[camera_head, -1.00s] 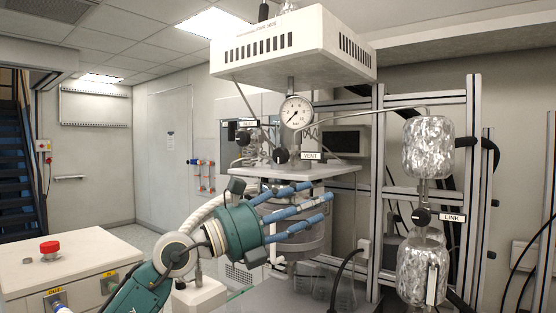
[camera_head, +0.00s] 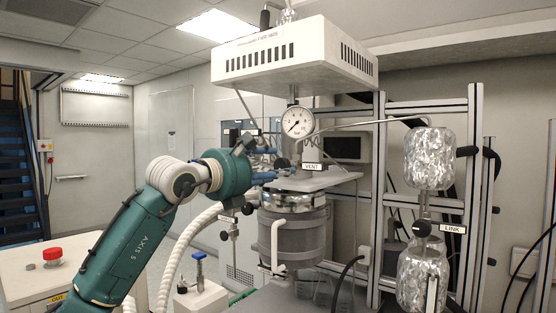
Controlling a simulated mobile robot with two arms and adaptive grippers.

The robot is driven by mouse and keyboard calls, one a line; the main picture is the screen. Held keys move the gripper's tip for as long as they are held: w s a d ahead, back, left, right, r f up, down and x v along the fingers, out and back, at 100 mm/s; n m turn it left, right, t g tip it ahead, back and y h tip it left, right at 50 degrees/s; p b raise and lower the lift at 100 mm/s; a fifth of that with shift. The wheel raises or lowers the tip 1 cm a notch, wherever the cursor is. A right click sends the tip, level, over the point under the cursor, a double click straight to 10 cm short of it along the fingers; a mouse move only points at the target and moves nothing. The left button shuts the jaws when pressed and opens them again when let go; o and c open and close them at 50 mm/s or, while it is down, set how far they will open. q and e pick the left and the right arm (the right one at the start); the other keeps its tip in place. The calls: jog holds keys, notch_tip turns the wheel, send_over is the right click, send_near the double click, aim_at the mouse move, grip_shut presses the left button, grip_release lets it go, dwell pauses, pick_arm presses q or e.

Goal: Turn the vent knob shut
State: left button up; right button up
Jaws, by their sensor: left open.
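The VENT label (camera_head: 311,167) is on the reactor head, below the round pressure gauge (camera_head: 298,122). The dark vent knob (camera_head: 282,163) is just left of the label and partly hidden by my fingers. My left gripper (camera_head: 271,164) is open, with its blue fingers pointing right at the knob. The fingertips are close to the knob; I cannot tell whether they touch it. The knob's angle is not clear. My right gripper is not in view.
A white overhead box (camera_head: 295,55) hangs above the gauge. The steel reactor vessel (camera_head: 292,232) stands below the plate (camera_head: 318,183). A foil-wrapped LINK assembly (camera_head: 428,158) and metal frame are at right. A red button (camera_head: 52,253) sits on a white cabinet at left.

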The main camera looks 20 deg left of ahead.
pick_arm(q)
jog(key=shift+x, duration=1.1)
jog(key=shift+a, duration=0.1)
jog(key=c, duration=1.2)
jog(key=shift+o, duration=0.2)
